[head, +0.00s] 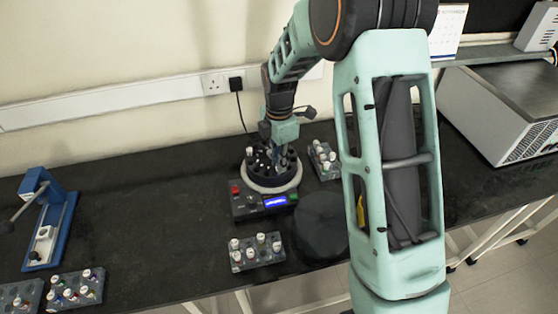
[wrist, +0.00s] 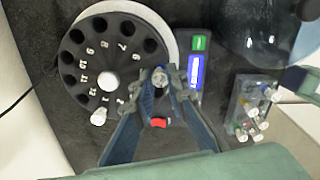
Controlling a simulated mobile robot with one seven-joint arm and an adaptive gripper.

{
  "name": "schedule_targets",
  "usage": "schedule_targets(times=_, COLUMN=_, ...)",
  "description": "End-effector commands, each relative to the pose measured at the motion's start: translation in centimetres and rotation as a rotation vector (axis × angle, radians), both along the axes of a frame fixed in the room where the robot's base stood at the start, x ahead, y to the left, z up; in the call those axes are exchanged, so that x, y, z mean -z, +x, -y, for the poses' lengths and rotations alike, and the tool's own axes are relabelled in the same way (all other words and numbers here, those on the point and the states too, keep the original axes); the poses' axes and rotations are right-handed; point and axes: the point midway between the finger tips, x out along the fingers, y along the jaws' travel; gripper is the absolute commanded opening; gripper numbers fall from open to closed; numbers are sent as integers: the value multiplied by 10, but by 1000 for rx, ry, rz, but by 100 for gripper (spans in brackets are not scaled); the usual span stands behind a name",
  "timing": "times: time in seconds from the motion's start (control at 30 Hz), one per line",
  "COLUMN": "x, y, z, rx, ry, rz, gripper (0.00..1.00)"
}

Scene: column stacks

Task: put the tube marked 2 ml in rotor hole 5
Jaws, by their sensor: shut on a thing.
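My gripper (wrist: 161,88) is shut on a tube (wrist: 160,75), seen from above as a pale round cap between the fingertips. Its marking cannot be read. The gripper is over the near right edge of the dark rotor (wrist: 75,50); whether the tube is inside a hole cannot be told. Numbers such as 6 to 12 show beside the holes, but hole 5 and its label are hidden by the gripper. Another white-capped tube (wrist: 98,117) sits in the rotor near 1 and 2. In the head view my gripper (head: 278,162) is down at the rotor (head: 292,160).
The centrifuge has a lit display (head: 275,201) and a red button (head: 235,189). Racks of capped tubes stand in front (head: 243,266), behind right (head: 330,173) and front left (head: 75,303). A dark round lid (head: 320,225) lies at the right; a blue device (head: 62,230) stands left.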

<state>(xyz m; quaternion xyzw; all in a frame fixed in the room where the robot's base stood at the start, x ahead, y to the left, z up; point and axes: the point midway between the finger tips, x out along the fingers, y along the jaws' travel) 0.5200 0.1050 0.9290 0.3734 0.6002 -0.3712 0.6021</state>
Motion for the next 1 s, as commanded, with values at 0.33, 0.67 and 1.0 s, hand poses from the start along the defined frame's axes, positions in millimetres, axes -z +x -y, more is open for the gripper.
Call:
schedule_targets(times=0.33, x=7, y=0, z=0, rx=0, ry=0, rz=0, gripper=6)
schedule_targets(times=0.67, x=6, y=0, z=0, rx=0, ry=0, rz=0, gripper=33)
schedule_targets(times=1.0, x=6, y=0, z=0, rx=0, ry=0, rz=0, gripper=45)
